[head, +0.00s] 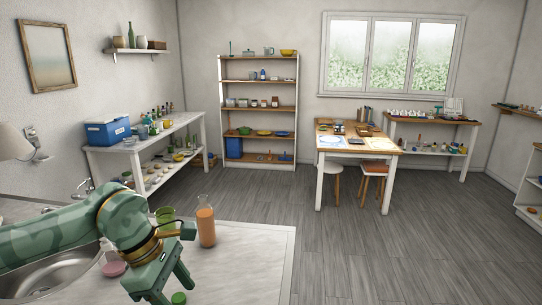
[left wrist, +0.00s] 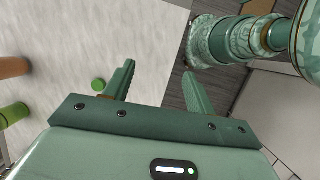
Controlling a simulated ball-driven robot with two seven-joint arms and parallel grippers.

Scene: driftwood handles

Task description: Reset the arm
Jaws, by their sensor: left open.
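My left arm reaches in from the left over the counter (head: 255,262) in the head view. Its gripper (head: 176,293) points down near the counter's front, fingers apart and nothing between them. The left wrist view also shows the open, empty gripper (left wrist: 158,70) with the pale counter and grey floor beyond. My right gripper is not in view.
A bottle with orange contents (head: 206,226) and a green glass (head: 165,217) stand on the counter just beyond the gripper. A pink round thing (head: 115,268) lies by the sink (head: 62,274). The counter's right part is bare. Shelves (head: 259,112) and a table (head: 340,145) stand far off.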

